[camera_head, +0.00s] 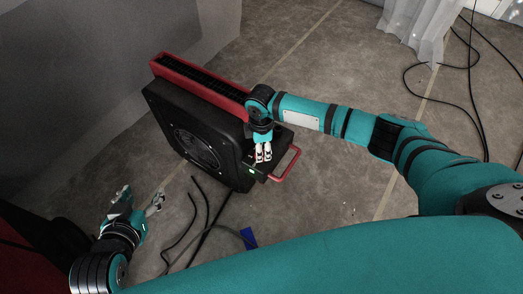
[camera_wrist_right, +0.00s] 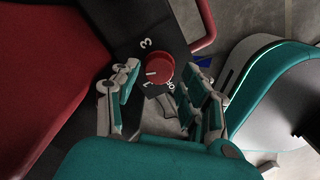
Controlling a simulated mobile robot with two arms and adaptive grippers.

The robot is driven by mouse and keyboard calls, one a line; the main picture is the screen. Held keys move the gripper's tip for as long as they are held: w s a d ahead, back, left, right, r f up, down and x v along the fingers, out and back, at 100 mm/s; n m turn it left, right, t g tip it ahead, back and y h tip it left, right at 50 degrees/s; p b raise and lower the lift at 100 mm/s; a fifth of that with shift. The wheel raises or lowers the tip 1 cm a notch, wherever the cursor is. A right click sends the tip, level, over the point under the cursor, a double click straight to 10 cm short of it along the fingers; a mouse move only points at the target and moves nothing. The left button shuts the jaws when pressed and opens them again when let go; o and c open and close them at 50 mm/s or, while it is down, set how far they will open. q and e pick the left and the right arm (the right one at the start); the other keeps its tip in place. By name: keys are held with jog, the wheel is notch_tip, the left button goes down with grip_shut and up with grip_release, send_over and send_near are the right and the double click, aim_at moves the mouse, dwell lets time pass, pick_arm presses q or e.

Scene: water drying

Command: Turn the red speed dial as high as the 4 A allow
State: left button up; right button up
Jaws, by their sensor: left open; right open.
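The red speed dial (camera_wrist_right: 160,68) sits on the dark panel of a black and red blower (camera_head: 205,120). A white mark on its face points left in the right wrist view. A white 3 (camera_wrist_right: 146,44) is printed beyond it; markings nearer the gripper are partly hidden. My right gripper (camera_wrist_right: 161,80) is open, its fingers on either side of the dial; I cannot tell if they touch it. In the head view the right gripper (camera_head: 263,152) points down at the panel and the dial is hidden. My left gripper (camera_head: 139,198) is open and empty at lower left.
A red handle (camera_head: 287,165) projects beside the panel, near the right gripper. A small green light (camera_head: 251,171) glows on the blower. Black cables (camera_head: 193,222) and a blue object (camera_head: 249,238) lie on the floor. A grey wall stands behind the blower. No current readout is legible.

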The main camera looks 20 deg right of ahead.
notch_tip(320, 180, up, 10)
dwell(0.3)
jog(key=shift+f, duration=0.1)
